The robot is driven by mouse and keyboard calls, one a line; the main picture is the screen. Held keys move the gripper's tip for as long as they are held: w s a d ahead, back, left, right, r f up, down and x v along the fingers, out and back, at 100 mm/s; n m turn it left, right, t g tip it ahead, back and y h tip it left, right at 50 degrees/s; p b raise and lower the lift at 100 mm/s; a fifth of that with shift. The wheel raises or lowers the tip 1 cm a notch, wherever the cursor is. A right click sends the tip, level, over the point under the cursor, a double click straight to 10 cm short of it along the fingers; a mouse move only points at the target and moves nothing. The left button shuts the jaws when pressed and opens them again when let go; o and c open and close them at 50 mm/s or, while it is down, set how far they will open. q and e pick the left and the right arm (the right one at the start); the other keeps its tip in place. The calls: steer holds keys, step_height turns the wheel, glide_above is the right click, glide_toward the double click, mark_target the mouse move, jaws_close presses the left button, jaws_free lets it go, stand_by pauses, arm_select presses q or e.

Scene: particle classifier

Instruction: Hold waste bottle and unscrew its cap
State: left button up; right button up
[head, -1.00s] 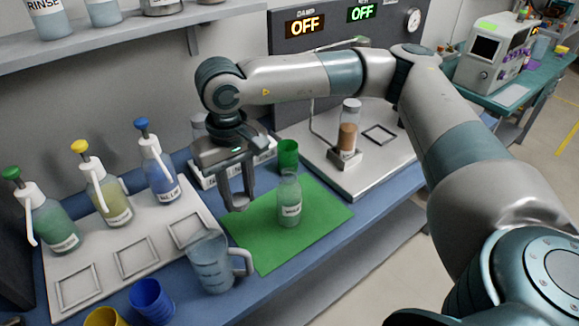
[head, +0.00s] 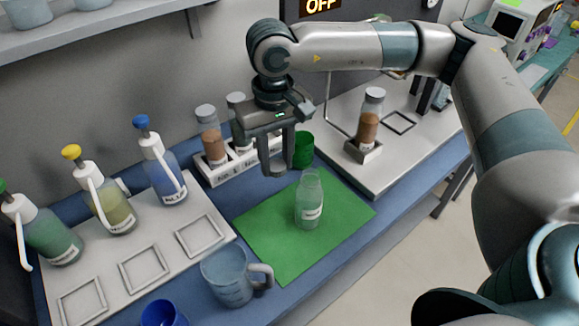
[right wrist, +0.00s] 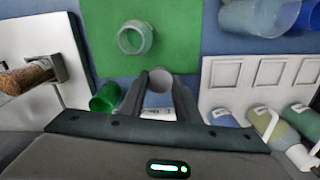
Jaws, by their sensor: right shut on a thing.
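The waste bottle (head: 309,203), clear with a greenish tint and a white label, stands upright on the green mat (head: 262,232). Its neck is open, and its mouth shows in the right wrist view (right wrist: 134,38). My right gripper (head: 278,168) is above the back left of the bottle, apart from it. Its fingers (right wrist: 158,98) are shut on a round grey cap (right wrist: 158,80), which the fingers mostly hide in the head view. My left gripper is not in view, and nothing holds the bottle.
A green cup (head: 304,151) stands behind the mat, close to my right gripper. A rack (head: 222,172) with capped bottles is behind it. A measuring jug (head: 226,278) stands at the front left, and a metal plate (head: 350,176) with a brown-filled bottle lies right.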

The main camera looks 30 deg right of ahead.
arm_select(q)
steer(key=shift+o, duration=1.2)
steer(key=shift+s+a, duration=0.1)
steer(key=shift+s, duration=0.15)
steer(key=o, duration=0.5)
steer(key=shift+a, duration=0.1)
arm_select(e)
steer(key=shift+a, duration=0.1)
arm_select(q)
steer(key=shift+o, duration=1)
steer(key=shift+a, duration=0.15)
arm_select(e)
steer(key=shift+a, duration=0.25)
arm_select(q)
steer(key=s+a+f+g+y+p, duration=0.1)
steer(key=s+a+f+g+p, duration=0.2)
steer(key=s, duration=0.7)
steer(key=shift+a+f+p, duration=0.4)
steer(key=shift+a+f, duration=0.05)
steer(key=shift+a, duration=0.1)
arm_select(e)
steer(key=s+a+r+n, duration=0.1)
steer(key=s+a+n, duration=0.3)
steer(key=a, duration=0.7)
steer(key=s+a+r+n, duration=0.1)
steer(key=s+a+n, duration=0.4)
steer(key=a, duration=0.7)
steer(key=shift+s+r+n, duration=0.3)
steer(key=shift+n, duration=0.7)
